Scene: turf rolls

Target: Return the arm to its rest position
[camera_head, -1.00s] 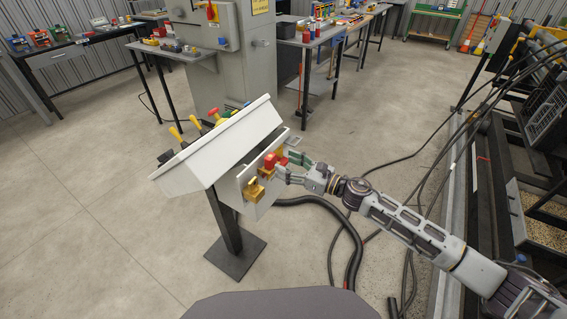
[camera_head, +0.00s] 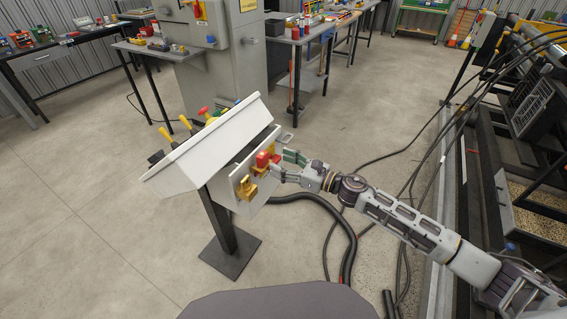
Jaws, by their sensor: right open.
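My right arm (camera_head: 405,217) reaches in from the lower right across the middle of the head view. Its right gripper (camera_head: 280,165) is open, with its fingers pointing left at the side panel of the white control console (camera_head: 235,165). A red knob (camera_head: 263,159) on a yellow base sits on that panel, close to the fingertips. I cannot tell whether the fingers touch it. A yellow padlock-like part (camera_head: 246,188) is beside it on the panel. My left gripper is not in view.
The console stands on a post with a square foot (camera_head: 230,257). Black hoses (camera_head: 345,235) lie on the floor below my arm. A dark machine frame (camera_head: 500,180) stands at the right. Workbenches (camera_head: 300,37) and a grey machine (camera_head: 228,60) stand behind. The floor at left is clear.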

